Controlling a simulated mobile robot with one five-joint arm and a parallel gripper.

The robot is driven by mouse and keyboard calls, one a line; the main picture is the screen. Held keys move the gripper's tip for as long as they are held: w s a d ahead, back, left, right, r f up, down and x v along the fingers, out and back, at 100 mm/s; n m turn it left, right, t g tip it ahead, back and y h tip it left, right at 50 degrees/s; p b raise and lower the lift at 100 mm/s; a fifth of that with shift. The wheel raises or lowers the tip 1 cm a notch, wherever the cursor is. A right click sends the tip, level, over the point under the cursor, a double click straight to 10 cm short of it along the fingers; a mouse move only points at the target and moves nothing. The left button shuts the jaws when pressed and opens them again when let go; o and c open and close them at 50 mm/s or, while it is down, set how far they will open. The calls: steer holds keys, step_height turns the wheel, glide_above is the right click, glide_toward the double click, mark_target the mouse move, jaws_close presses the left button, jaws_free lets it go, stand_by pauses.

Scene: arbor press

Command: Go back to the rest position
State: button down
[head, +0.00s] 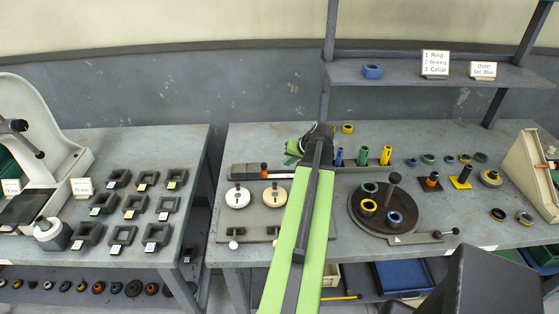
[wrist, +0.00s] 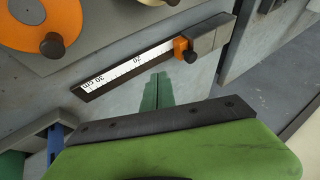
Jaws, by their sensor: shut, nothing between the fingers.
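My green arm reaches over the middle of the right bench (head: 225,215) in the head view. My gripper (head: 292,150) is at its far end, over the back of the bench, mostly hidden by the arm's dark end. In the wrist view the green fingers of my gripper (wrist: 158,92) are together with nothing between them. They are over the grey bench top, beside a ruler gauge (wrist: 125,70) with a cm scale and an orange slider (wrist: 181,48). The fingers look apart from the gauge.
A turntable (head: 375,228) with coloured rings stands right of my arm; a plate with two white discs (head: 237,198) lies left. The left bench holds several square blocks (head: 130,205) and a white press (head: 45,130). A shelf (head: 400,74) hangs behind. A gap separates the benches.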

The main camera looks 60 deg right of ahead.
steer(key=w+p+v, duration=0.1)
steer(key=p+v, duration=0.3)
steer(key=v, duration=0.2)
steer(key=shift+a+r, duration=0.3)
steer(key=shift+r, duration=0.15)
steer(key=shift+s, duration=0.2)
